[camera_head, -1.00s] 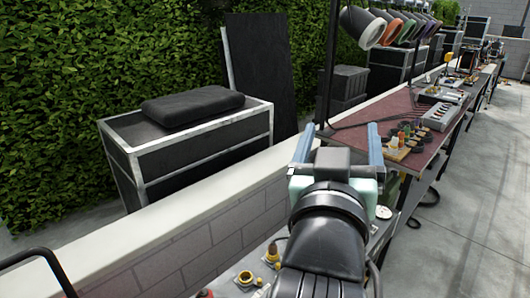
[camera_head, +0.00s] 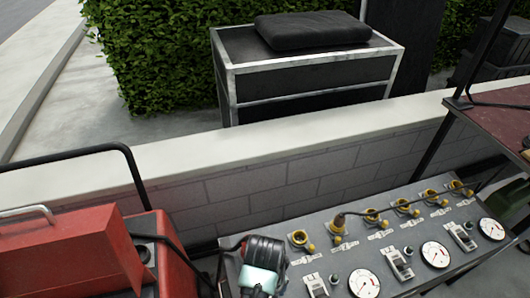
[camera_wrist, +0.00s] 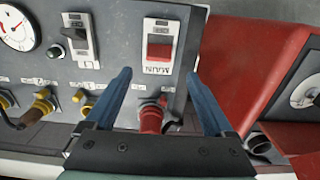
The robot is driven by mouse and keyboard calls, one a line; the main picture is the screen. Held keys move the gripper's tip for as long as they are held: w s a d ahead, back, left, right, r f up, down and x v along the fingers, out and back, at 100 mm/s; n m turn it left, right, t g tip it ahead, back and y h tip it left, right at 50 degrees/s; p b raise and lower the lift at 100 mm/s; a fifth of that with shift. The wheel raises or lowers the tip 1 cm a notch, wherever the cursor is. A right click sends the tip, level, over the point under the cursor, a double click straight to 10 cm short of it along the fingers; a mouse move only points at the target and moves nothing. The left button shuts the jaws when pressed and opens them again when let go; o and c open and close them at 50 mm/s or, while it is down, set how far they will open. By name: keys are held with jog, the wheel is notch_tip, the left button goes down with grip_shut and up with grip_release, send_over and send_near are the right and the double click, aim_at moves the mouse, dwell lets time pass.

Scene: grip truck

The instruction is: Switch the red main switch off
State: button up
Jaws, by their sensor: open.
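The red main switch (camera_wrist: 159,48) is a red rocker in a pale frame marked MAIN on the grey panel (camera_wrist: 120,30), upside down in the wrist view. My gripper (camera_wrist: 160,73) is open and empty. Its two blue fingers point toward the panel, one on either side of the switch in the picture, and I see no contact. In the head view my gripper's dark wrist and pale green body (camera_head: 262,278) are over the left end of the panel; the fingertips cannot be made out there. The red switch does not show in the head view.
A red connector (camera_wrist: 152,115) sits below the switch in the wrist view. A breaker switch (camera_wrist: 80,38) and gauge (camera_wrist: 18,28) are left of it. Yellow sockets (camera_head: 300,238) line the panel's back. A red machine (camera_head: 70,255) stands at the left, beside a low wall (camera_head: 250,190).

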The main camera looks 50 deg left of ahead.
notch_tip(320, 180, down, 8)
jog(key=shift+f+b, duration=0.1)
jog(key=shift+b, duration=0.4)
